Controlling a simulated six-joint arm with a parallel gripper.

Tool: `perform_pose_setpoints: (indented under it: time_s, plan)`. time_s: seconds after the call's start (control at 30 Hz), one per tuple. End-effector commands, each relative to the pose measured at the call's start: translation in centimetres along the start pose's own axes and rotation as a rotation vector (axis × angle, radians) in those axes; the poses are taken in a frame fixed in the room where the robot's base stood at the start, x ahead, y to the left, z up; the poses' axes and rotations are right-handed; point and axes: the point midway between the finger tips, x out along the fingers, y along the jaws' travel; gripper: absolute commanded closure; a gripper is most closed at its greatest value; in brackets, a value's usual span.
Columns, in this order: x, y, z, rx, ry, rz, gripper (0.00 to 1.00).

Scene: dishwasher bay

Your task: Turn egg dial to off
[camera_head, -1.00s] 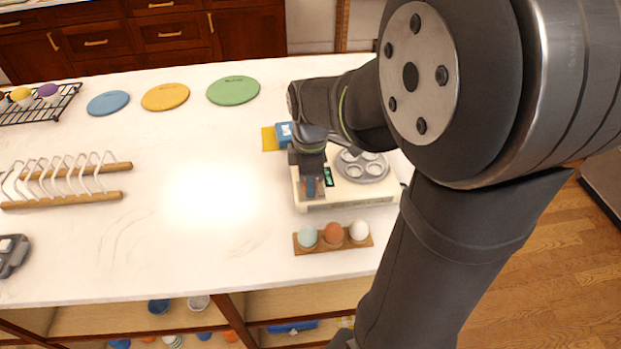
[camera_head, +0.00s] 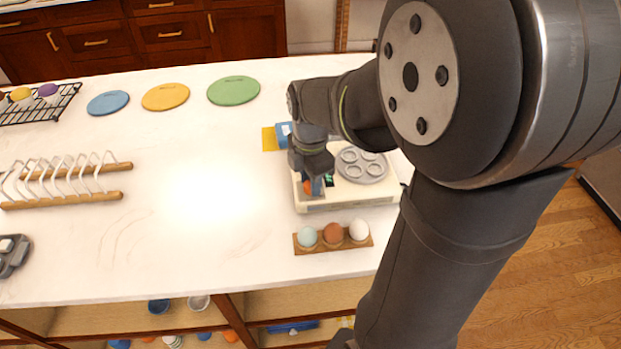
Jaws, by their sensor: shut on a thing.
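The egg cooker (camera_head: 345,200) is a cream, low box on the white counter, with a round grey tray (camera_head: 362,165) of cups on its right part. My gripper (camera_head: 310,188) points down over the left part of the cooker, its fingers shut on the egg dial. Only a bit of orange and blue shows at the fingertips, and the dial itself is mostly hidden, so its setting cannot be read. A small dark display with green marks (camera_head: 329,181) sits just right of the fingers.
A wooden holder (camera_head: 334,246) with three eggs stands in front of the cooker. Blue, yellow and green discs (camera_head: 233,91) lie at the back. A wooden rack (camera_head: 65,185) is at left. The counter's middle is clear. My arm hides the right side.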

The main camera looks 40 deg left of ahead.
Motion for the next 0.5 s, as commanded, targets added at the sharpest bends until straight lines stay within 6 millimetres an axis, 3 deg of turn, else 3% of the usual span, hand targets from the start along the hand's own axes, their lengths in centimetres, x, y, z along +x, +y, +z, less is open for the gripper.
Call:
perform_pose_setpoints:
  time_s: [0.3, 0.33, 0.43, 0.5]
  plan:
    - [-0.02, 0.01, 0.01, -0.001, 0.000, 0.000, 0.93]
    - [-0.02, 0.01, 0.01, -0.001, 0.000, 0.000, 0.67]
    - [-0.02, 0.01, 0.01, -0.001, 0.000, 0.000, 0.49]
    - [-0.02, 0.01, 0.01, -0.001, 0.000, 0.000, 0.49]
